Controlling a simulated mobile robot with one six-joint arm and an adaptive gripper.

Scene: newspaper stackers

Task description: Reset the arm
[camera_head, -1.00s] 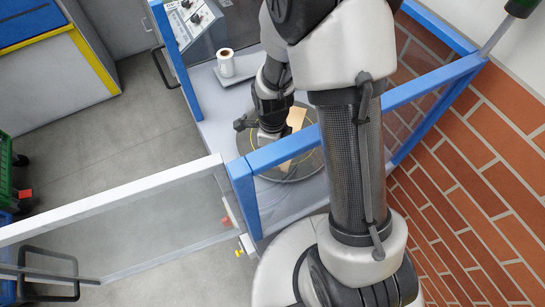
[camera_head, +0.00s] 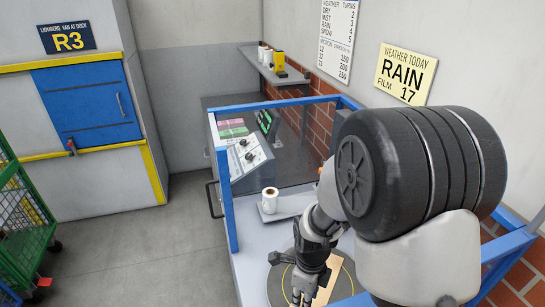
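My arm reaches in from the right of the head view, with its large dark joint in front. My gripper (camera_head: 307,284) points down over a round dark turntable (camera_head: 277,289) with a yellow ring line. A flat tan piece (camera_head: 328,284) lies on the turntable beside and partly behind the gripper. The fingers are dark and close to the picture's lower edge; their gap and anything between them are not clear.
A blue-framed clear guard (camera_head: 228,205) surrounds the machine. A control panel (camera_head: 244,151) is beyond. A green cage trolley (camera_head: 22,221) stands left. Floor (camera_head: 150,250) between is clear.

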